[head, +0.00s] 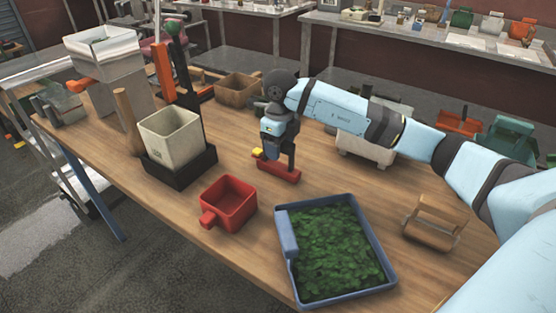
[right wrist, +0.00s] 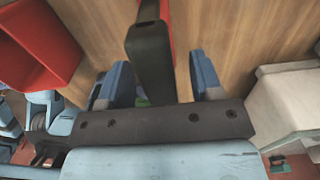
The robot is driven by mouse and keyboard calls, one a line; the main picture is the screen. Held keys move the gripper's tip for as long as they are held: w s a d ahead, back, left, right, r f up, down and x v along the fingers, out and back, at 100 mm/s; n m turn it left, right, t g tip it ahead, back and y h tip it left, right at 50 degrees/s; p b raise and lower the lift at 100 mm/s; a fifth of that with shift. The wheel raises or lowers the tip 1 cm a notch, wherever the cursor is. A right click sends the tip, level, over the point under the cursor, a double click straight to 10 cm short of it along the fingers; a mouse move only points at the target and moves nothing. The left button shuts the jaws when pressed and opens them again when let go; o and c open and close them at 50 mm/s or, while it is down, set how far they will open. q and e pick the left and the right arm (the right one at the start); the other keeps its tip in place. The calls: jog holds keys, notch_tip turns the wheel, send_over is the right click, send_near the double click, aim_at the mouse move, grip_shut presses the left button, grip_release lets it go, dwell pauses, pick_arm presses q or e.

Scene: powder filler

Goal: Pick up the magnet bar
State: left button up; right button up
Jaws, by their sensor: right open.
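The magnet bar appears to be the red bar (head: 277,174) with a dark upright handle, standing on the wooden table near the middle in the head view. My right gripper (head: 270,152) points down right at it, its blue fingers close to the handle. In the right wrist view, the open fingers (right wrist: 163,82) stand either side of a dark upright piece (right wrist: 150,50), with red showing behind its top. Whether a finger touches it I cannot tell. My left gripper is in neither view.
A red scoop box (head: 229,203) and a blue tray of green leaves (head: 384,285) stand in front. A beige bin (head: 172,137) in a black holder is to the left, a wooden box (head: 238,86) behind, a white container (head: 368,150) behind my right arm. A brown wooden holder (head: 434,220) is at right.

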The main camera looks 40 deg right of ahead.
jog(key=shift+f, duration=0.55)
grip_shut()
jog(key=shift+r, duration=0.1)
